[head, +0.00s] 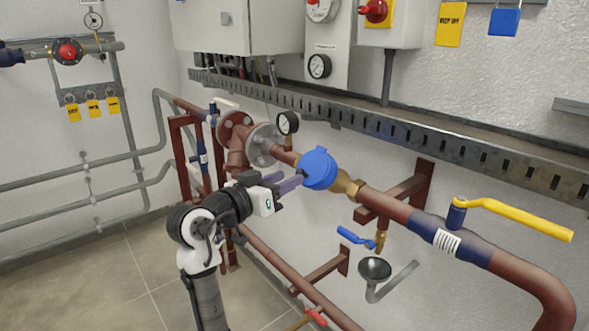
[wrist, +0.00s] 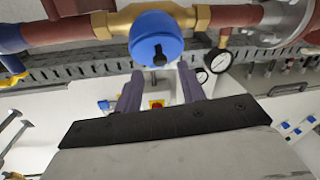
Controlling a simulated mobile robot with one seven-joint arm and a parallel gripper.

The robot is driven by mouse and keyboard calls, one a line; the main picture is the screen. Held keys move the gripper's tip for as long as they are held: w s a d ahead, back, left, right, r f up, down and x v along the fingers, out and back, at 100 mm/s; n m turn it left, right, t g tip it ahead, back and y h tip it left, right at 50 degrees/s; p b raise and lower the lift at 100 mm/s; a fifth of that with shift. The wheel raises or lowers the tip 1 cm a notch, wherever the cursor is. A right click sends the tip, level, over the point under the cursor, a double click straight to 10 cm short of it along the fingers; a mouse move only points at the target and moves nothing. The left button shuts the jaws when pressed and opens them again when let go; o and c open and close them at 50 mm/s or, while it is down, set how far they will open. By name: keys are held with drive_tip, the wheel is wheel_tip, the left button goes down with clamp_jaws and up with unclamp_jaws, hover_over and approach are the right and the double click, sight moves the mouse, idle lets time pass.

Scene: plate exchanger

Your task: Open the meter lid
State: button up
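The water meter has a blue round lid (head: 318,168) and sits on a brass body (head: 347,186) in the brown pipe. In the wrist view the blue lid (wrist: 150,32) is at top centre and looks closed, with a small dark tab (wrist: 160,59) at its lower edge. My gripper (head: 297,182) reaches to the meter's left side in the head view. In the wrist view my gripper (wrist: 160,72) has its two purple fingers apart, with nothing seen between them. The fingertips are close to the lid's lower edge; contact cannot be told.
A pressure gauge (head: 288,123) and a large flange (head: 264,146) stand left of the meter. A yellow-handled valve (head: 515,219), a blue-handled tap (head: 355,237) and a black funnel (head: 375,269) are to the right. A slotted cable tray (head: 400,137) runs above. Tiled floor (head: 110,275) is open at left.

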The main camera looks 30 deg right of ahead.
sight(298, 172)
drive_tip(key=shift+p+x, duration=0.3)
drive_tip(key=shift+x, duration=1.7)
clamp_jaws()
